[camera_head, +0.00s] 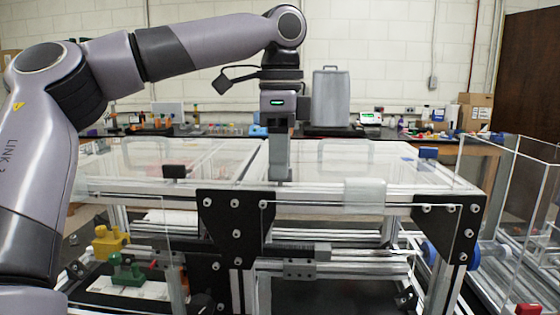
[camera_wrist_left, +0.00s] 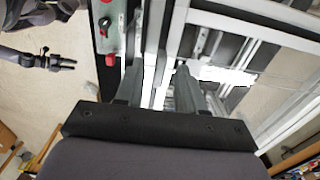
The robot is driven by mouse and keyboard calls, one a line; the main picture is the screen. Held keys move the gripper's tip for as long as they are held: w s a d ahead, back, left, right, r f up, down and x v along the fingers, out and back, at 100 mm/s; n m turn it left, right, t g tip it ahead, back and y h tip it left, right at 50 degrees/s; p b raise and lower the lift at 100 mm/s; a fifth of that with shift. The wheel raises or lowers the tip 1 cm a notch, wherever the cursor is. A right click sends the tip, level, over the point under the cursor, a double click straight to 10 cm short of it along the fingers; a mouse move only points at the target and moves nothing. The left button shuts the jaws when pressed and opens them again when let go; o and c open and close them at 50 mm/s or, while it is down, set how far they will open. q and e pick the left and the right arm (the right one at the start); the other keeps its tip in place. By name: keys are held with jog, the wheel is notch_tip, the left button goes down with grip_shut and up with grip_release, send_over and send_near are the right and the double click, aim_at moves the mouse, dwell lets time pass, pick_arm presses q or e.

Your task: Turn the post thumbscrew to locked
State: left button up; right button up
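My left gripper (camera_head: 280,180) points down over the clear top panel of the frame, near the dark corner plate. In the left wrist view its two grey fingers (camera_wrist_left: 158,78) stand apart, with no object held between them; pale metal rails show beyond the gap. I cannot pick out the post thumbscrew for certain in either view.
Aluminium extrusion with black corner plates (camera_head: 234,222) fills the front. A yellow clamp (camera_head: 110,242) and a green part (camera_head: 124,271) sit lower left. A blue roller (camera_head: 437,256) is lower right, beside clear panels (camera_head: 515,195). A grey canister (camera_head: 331,98) stands on the back bench.

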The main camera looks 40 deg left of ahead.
pick_arm(q)
jog(key=shift+r, duration=3.25)
